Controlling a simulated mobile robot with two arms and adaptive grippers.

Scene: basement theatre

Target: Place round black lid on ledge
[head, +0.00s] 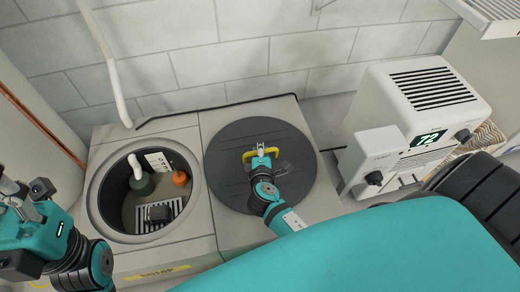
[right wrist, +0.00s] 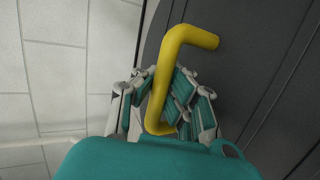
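The round black lid (head: 228,150) with a yellow handle (head: 248,157) is over the grey ledge (head: 222,237), right of the open round pit. It looks flat; whether it touches the ledge fully is hard to tell. My right gripper (head: 262,152) is at the handle. In the right wrist view, the fingers (right wrist: 163,85) close in on both sides of the yellow handle (right wrist: 170,60), with the dark lid (right wrist: 255,75) behind. My left gripper (head: 18,190) is at the left edge, away from the lid, partly cut off; its fingers are unclear.
The open pit (head: 96,196) holds a white pipe, an orange float (head: 180,178) and a dark block on a grate. A white dehumidifier-like unit (head: 405,115) stands to the right. A block wall (head: 200,50) runs behind, with a white pipe (head: 108,60) coming down it.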

